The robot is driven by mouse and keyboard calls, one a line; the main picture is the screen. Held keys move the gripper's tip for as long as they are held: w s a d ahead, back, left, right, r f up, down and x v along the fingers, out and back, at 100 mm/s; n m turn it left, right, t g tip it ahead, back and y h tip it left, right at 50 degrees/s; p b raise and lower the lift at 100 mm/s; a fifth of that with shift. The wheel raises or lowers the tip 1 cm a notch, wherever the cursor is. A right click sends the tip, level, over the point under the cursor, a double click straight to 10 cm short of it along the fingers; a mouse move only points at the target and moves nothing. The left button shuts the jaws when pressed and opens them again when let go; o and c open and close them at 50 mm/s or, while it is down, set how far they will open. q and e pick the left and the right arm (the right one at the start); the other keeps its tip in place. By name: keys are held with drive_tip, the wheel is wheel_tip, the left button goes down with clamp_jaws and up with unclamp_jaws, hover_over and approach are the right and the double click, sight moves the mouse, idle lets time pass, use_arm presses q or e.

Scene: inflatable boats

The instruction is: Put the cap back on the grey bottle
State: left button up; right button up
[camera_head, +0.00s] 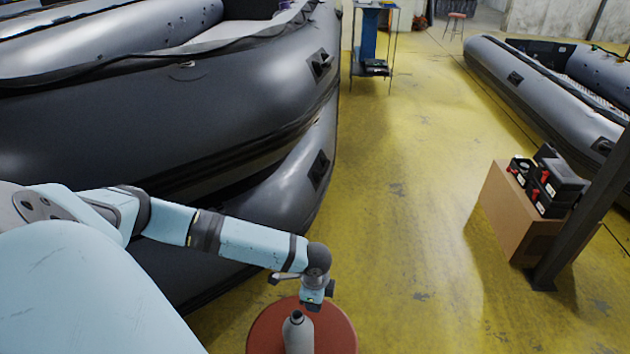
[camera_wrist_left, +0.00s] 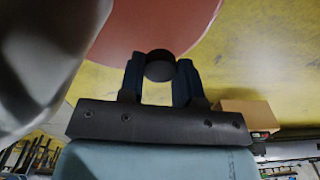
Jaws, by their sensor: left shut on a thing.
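The grey bottle (camera_head: 299,338) stands upright on a round red top (camera_head: 335,335) at the bottom of the head view. Its neck has a dark top and no cap on it. My left gripper (camera_head: 317,296) is above and slightly right of the bottle's neck, apart from it in the picture. In the left wrist view my left gripper (camera_wrist_left: 160,82) is shut on the cap (camera_wrist_left: 160,65), a dark round piece between the two fingers. The red top (camera_wrist_left: 150,25) lies beyond it. My right gripper is in neither view.
Large dark grey inflatable boats (camera_head: 170,100) are stacked on the left, beside my left arm. A cardboard box (camera_head: 515,215) with black cases (camera_head: 550,185) stands at right by a dark post (camera_head: 580,215). The yellow floor (camera_head: 410,230) between is clear.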

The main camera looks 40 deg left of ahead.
use_arm(q)
wheel_tip(320, 180, up, 10)
drive_tip(key=p, duration=0.2)
drive_tip(key=shift+f, duration=0.15)
drive_tip(key=w+d+r+n, duration=0.6)
drive_tip(key=w+r, duration=0.1)
drive_tip(key=r, duration=0.3)
drive_tip(key=w+d+r+n, duration=0.5)
drive_tip(key=w+d+r, duration=0.1)
drive_tip(key=w+r, duration=0.2)
drive_tip(key=shift+w+d+r+n, duration=0.15)
drive_tip(key=shift+d+r+n, duration=0.2)
drive_tip(key=shift+r, duration=0.5)
drive_tip(key=shift+a, duration=0.15)
